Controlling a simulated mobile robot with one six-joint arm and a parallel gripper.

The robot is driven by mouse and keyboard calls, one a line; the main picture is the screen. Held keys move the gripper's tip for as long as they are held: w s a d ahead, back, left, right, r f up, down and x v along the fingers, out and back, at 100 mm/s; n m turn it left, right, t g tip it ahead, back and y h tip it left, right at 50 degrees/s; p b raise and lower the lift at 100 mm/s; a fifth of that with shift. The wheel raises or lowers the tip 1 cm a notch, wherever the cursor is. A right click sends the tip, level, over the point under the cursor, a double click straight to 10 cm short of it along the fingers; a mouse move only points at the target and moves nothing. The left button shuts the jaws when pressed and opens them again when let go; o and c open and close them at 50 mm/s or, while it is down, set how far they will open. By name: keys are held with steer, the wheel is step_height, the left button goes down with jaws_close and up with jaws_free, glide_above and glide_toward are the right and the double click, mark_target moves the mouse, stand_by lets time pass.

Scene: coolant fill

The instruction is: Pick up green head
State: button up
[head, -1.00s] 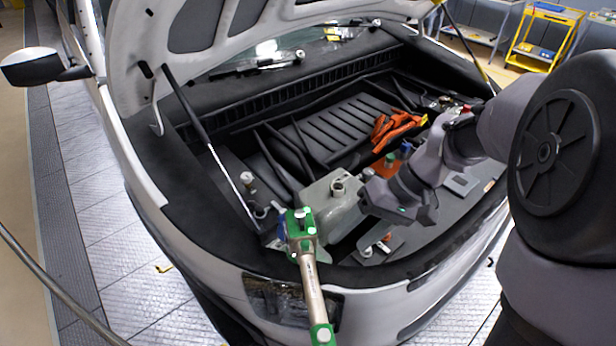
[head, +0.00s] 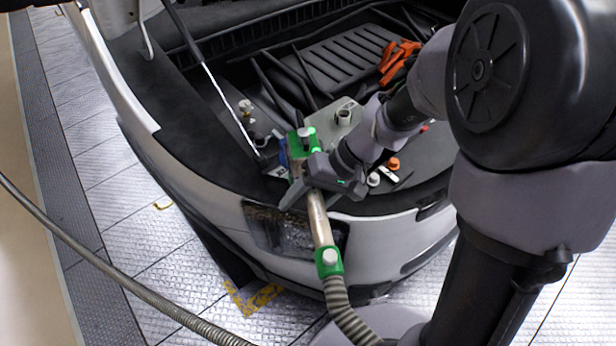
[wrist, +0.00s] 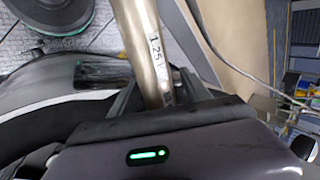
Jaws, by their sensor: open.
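The green head (head: 297,146) is a green fitting with a pale cap at the upper end of a metal tube (head: 319,222), at the front edge of the car's open bay. My gripper (head: 298,186) is open just below the green head, its fingers at the tube's upper part. In the wrist view the tube (wrist: 141,40), marked "1.25", runs down between the fingers of my gripper (wrist: 158,88). Whether the fingers touch the tube I cannot tell. The green head is not visible in the wrist view.
A second green fitting (head: 329,260) joins the tube's lower end to a ribbed hose (head: 352,312). A grey tank (head: 335,118) with a filler neck sits behind the head. A prop rod (head: 228,103) stands at left. An orange bundle (head: 398,60) lies farther back.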

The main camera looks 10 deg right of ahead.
jaws_close()
steer(key=shift+r, duration=0.1)
stand_by(1.2)
